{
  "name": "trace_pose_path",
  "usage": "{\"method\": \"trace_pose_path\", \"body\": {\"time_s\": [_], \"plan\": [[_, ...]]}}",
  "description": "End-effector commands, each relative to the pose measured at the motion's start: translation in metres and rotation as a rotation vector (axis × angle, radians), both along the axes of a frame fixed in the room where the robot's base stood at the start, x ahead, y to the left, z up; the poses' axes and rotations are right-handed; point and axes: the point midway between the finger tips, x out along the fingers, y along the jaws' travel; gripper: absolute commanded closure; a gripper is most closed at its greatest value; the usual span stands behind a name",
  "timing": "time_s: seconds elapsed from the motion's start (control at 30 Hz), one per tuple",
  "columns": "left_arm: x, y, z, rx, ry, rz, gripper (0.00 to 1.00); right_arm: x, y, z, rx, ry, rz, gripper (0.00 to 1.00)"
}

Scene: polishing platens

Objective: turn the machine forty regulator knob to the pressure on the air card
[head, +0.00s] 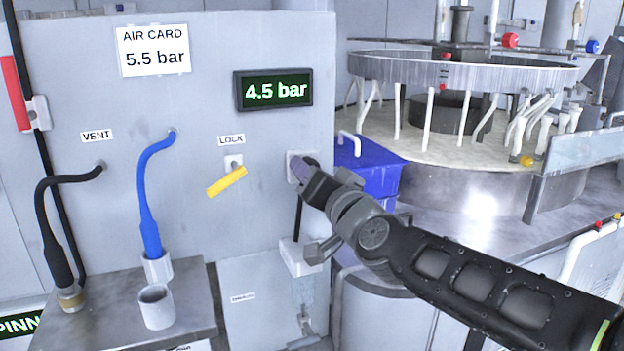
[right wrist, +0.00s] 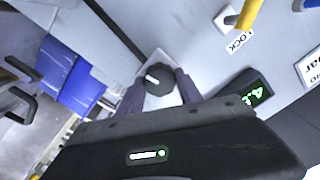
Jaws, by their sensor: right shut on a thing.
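The air card (head: 154,50) on the grey panel reads 5.5 bar. The green display (head: 273,90) to its right reads 4.5 bar; part of it also shows in the right wrist view (right wrist: 245,92). The regulator knob (right wrist: 157,78) is dark and round with a white mark, on a light square plate (head: 293,167). My right gripper (head: 303,172) is shut on the knob, and its fingers sit on either side of it in the right wrist view (right wrist: 158,92). In the head view the gripper hides the knob. My left gripper is not in view.
A yellow lever (head: 227,182) hangs tilted under the LOCK label (head: 231,140), left of the knob. A blue hose (head: 150,205) and a black hose (head: 55,230) hang further left. A blue box (head: 370,168) and the platen machine (head: 460,130) stand to the right.

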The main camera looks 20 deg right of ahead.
Motion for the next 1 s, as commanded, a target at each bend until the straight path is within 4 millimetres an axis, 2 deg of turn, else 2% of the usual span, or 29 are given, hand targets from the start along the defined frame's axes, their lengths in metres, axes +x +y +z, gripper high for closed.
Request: {"method": "trace_pose_path", "body": {"time_s": [0.5,0.73,1.0], "plan": [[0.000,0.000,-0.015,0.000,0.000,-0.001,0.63,0.000,0.000,-0.002,0.436,-0.023,0.001,0.98],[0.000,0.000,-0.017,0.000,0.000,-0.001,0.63,0.000,0.000,-0.002,0.533,-0.028,0.002,0.98],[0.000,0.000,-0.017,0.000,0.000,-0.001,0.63,0.000,0.000,-0.002,0.562,-0.029,0.001,0.98]]}}
